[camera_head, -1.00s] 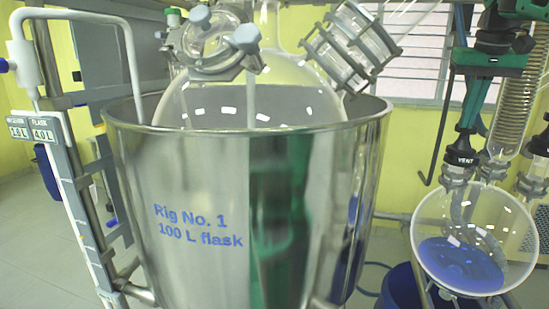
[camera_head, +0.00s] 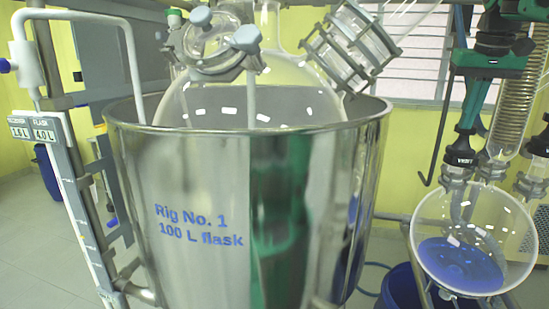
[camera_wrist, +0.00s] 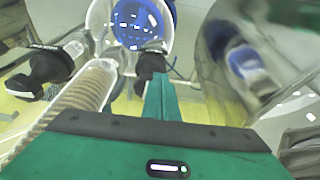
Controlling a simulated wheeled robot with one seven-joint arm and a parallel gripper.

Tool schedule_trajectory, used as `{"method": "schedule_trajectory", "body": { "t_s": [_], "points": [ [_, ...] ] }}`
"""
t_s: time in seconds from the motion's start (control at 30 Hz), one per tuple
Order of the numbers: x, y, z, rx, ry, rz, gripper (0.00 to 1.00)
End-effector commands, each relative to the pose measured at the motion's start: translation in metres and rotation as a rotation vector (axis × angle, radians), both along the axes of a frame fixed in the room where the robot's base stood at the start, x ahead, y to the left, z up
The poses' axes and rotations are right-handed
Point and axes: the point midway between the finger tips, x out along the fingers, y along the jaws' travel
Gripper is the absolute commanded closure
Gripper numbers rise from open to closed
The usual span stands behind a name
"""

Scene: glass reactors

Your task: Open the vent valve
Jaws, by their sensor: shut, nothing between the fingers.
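The vent valve has a black cap labelled VENT (camera_head: 460,158), on top of a round glass flask (camera_head: 472,240) holding blue liquid at the right of the head view. My gripper (camera_head: 466,128) is green and points down, with its fingertips right at the top of the cap. In the wrist view my gripper (camera_wrist: 157,84) is shut, and its tip overlaps the black cap (camera_wrist: 150,64). I cannot tell whether they touch. The blue liquid in the flask (camera_wrist: 138,22) shows beyond it. The valve's open or shut position cannot be read.
A large steel vessel (camera_head: 200,205) marked Rig No. 1 fills the middle. A second black cap (camera_head: 538,145) stands close to the right, and shows at left in the wrist view (camera_wrist: 42,75). A coiled glass condenser (camera_head: 512,105) rises close beside my gripper.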

Motion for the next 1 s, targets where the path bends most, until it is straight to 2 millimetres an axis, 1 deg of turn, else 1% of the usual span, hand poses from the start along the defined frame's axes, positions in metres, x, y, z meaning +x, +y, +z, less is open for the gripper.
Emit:
{"method": "schedule_trajectory", "body": {
  "t_s": [0.03, 0.63, 1.0],
  "points": [
    [-0.002, -0.001, -0.011, 0.011, 0.026, -0.001, 1.00],
    [-0.010, -0.018, -0.013, 0.012, 0.027, -0.012, 1.00],
    [-0.011, -0.027, -0.013, 0.011, 0.022, -0.013, 1.00]
  ]
}}
